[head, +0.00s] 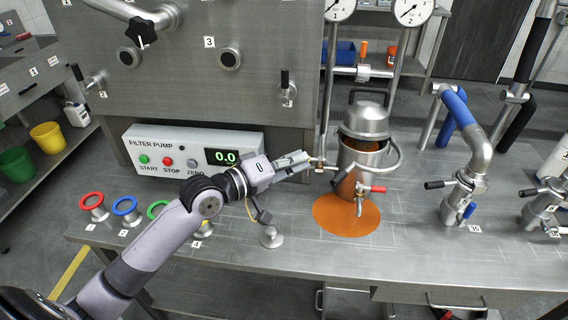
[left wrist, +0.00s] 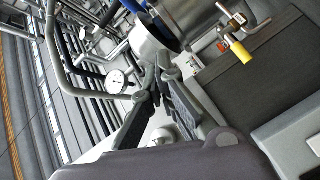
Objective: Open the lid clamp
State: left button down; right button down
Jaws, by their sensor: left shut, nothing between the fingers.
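A steel vessel (head: 357,165) stands on the bench with a domed lid (head: 366,119) on top. The lid looks tilted, with orange showing beneath its rim. A small brass-coloured piece (head: 318,164) sits at the vessel's left side; I cannot tell whether it is the lid clamp. My left gripper (head: 308,160) reaches in from the left, its tips beside this piece. In the left wrist view its fingers (left wrist: 157,83) converge near grey metal fittings, with nothing visibly held. Whether the tips touch the vessel is unclear. My right gripper is not in view.
A red-handled tap (head: 372,189) sticks out at the vessel's front, above an orange patch (head: 346,214) on the bench. A filter pump panel (head: 190,150) is behind my left arm. A blue-sleeved pipe (head: 457,108) stands at right, with bare bench between.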

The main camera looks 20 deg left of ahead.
aim_at(343, 174)
pick_arm(q)
jog(key=w+d+f+p, duration=0.1)
jog(key=w+d+f, duration=0.1)
jog(key=d, duration=0.3)
jog(key=shift+d+f+p, duration=0.2)
jog(key=shift+p, duration=0.1)
